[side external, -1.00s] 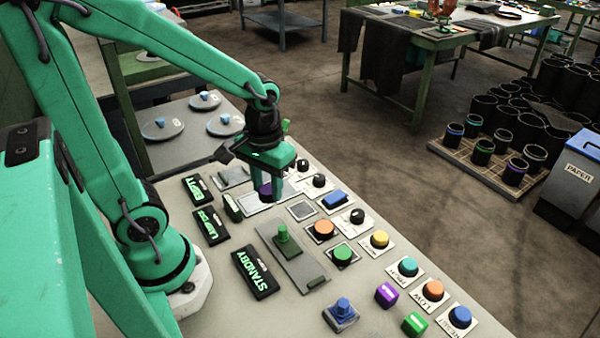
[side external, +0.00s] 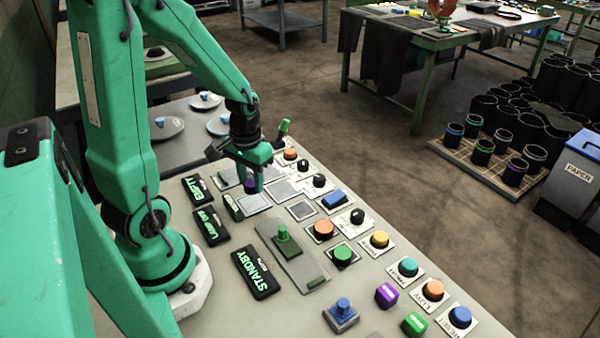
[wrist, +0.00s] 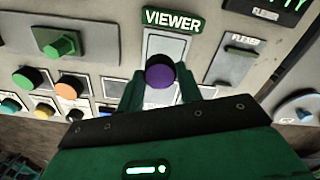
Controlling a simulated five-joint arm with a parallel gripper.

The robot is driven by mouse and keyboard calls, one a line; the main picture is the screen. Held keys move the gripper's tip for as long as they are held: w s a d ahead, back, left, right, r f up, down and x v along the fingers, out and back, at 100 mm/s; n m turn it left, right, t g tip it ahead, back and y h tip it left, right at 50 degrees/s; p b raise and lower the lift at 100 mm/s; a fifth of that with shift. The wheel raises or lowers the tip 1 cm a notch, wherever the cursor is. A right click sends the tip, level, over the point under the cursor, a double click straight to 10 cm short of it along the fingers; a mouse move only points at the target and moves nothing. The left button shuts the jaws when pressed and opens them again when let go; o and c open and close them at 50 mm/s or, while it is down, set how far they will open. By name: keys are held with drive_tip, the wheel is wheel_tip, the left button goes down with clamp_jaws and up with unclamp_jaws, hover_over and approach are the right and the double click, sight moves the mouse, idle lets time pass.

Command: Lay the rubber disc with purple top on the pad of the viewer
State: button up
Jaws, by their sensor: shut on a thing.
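My gripper (side external: 251,182) is shut on the rubber disc with purple top (side external: 249,186). In the wrist view the disc (wrist: 160,72) sits between my two fingertips (wrist: 161,90), purple face showing and dark side around it. The viewer is a light plate marked by the green VIEWER sign (wrist: 173,19). Its pale pad (wrist: 166,42) shows just beyond the disc, which overlaps the pad's near part in that view. In the side view the viewer plate (side external: 256,207) lies just below my fingers. I cannot tell whether the disc touches it.
The STANDBY sign (side external: 256,273) and a plate with a green knob (side external: 283,240) lie nearer the camera. Coloured buttons, such as an orange one (side external: 324,229), and black knobs line the right side. A green-tipped lever (side external: 284,127) stands behind my gripper. Lidded discs (side external: 168,127) lie at the back left.

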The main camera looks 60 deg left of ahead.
sight(251, 190)
drive_tip(key=shift+a+f, duration=0.25)
drive_tip(key=shift+a, duration=0.15)
drive_tip(key=shift+f, duration=0.1)
drive_tip(key=shift+f, duration=1.9)
drive_tip(key=shift+f, duration=0.1)
drive_tip(key=o, duration=1)
drive_tip(key=shift+r, duration=6.15)
